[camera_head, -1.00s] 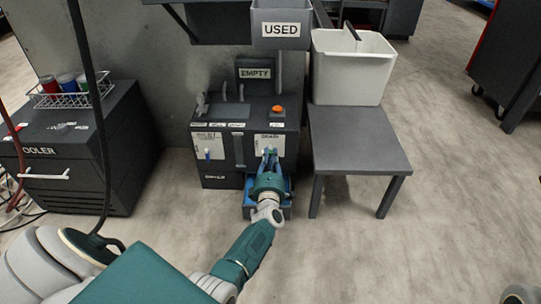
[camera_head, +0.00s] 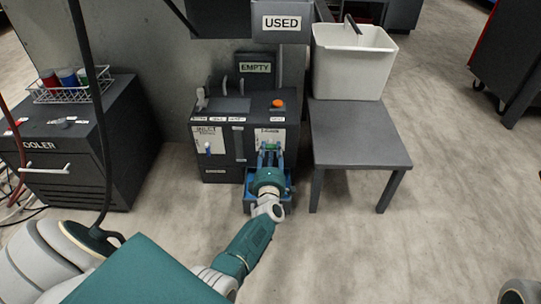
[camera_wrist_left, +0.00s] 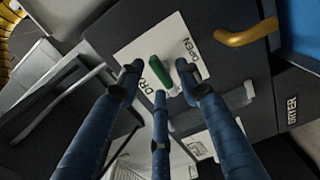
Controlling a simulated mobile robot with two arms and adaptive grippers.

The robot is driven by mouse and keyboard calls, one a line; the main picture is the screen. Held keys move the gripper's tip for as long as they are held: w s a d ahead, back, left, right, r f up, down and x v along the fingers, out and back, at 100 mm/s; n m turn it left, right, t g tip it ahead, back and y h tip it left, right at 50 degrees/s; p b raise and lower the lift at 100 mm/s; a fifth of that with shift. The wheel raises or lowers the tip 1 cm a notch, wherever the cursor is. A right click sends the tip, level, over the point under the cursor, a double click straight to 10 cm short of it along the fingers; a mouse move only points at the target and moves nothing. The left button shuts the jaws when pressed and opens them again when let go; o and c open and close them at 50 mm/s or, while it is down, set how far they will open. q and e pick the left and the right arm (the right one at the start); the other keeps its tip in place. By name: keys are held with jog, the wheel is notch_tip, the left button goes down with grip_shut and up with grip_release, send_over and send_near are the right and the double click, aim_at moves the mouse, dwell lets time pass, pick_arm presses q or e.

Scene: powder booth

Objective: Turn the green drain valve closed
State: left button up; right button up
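The green drain valve handle (camera_head: 271,147) is on the white drain label plate (camera_head: 277,134) on the front of the dark machine. In the left wrist view the green handle (camera_wrist_left: 160,71) lies slanted on the plate, with "OPEN" lettering to its right and part of the "DRAIN" lettering to its left. My left gripper (camera_head: 270,152) is at the valve with its fingers apart. In the wrist view its blue fingers (camera_wrist_left: 160,78) stand around the handle with gaps visible; contact cannot be told. My right gripper is not in view.
A blue tray (camera_head: 249,191) sits low under the drain, beneath my left wrist. A grey table (camera_head: 358,135) with a white bin (camera_head: 350,70) stands close on the right. The cooler (camera_head: 70,150) stands left. Open floor lies at front right.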

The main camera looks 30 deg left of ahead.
pick_arm(q)
jog(key=v, duration=1.2)
jog(key=shift+s, duration=0.1)
